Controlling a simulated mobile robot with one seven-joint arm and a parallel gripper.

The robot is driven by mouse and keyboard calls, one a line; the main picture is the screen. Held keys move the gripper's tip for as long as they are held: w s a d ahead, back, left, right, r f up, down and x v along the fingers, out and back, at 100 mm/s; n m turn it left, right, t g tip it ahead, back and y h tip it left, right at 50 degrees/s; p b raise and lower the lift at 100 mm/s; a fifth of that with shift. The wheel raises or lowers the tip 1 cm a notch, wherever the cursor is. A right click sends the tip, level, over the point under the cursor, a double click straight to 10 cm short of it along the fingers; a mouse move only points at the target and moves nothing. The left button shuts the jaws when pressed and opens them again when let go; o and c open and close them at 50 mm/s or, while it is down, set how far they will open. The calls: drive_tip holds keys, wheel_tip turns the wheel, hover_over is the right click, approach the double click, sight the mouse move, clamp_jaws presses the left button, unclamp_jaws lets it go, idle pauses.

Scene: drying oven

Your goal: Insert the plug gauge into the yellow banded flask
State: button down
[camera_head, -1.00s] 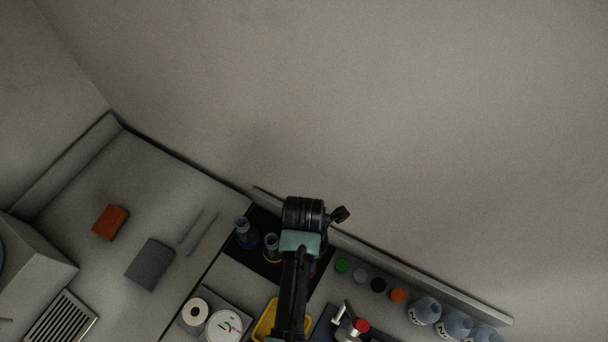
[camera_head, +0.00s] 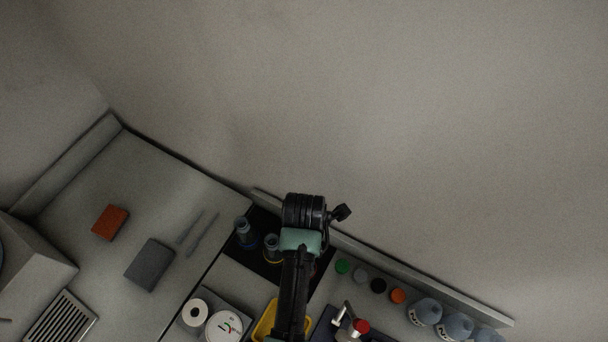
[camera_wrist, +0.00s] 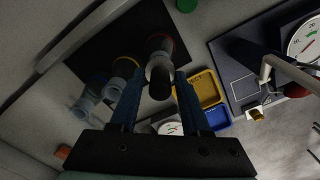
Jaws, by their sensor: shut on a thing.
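My gripper (camera_wrist: 159,74) is in the wrist view, its two blue fingers shut on the plug gauge (camera_wrist: 160,86), which has a dark end and a pale grey collar. The gauge overlaps a flask with an orange-red band (camera_wrist: 165,42); I cannot tell whether they touch. The yellow banded flask (camera_wrist: 124,66) stands upright on a black mat, just left of the fingers in the wrist view. It also shows in the head view (camera_head: 272,246), left of my arm. A blue banded flask (camera_wrist: 96,88) stands farther left. In the head view my arm hides the gripper and gauge.
The black mat (camera_head: 262,223) lies near the back ledge. A yellow tray (camera_wrist: 209,87) and a blue tray (camera_wrist: 220,119) are to the right in the wrist view. Several caps and bottles (camera_head: 424,312) line the ledge at right. The left bench holds an orange block (camera_head: 110,222).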

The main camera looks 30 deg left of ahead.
wheel_tip(320, 180, up, 9)
drive_tip(key=shift+f+b, duration=0.1)
drive_tip(key=shift+b, duration=0.2)
wheel_tip(320, 180, up, 4)
drive_tip(key=p, duration=0.4)
drive_tip(key=shift+f, duration=0.15)
drive_tip(key=shift+f, duration=0.1)
